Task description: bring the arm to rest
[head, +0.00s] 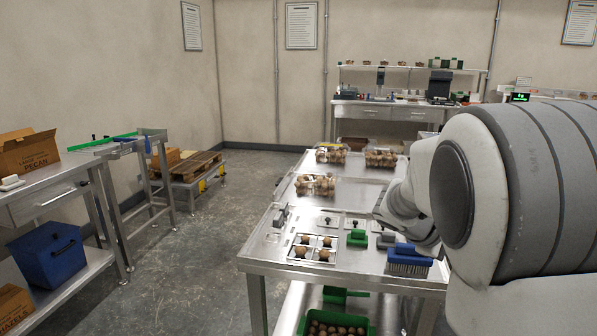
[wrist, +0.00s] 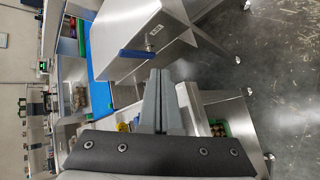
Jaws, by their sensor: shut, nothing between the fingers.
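My arm (head: 500,180) fills the right side of the head view, bent over the right part of the steel table (head: 262,262). In the wrist view my gripper (wrist: 158,75) is shut, its two fingers together with nothing between them. In the head view the gripper's fingertips cannot be made out clearly.
Clear clamshells of nuts (head: 316,186) stand on the table. A green crate of nuts (head: 335,318) is below. The floor (head: 200,250) to the left is clear.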

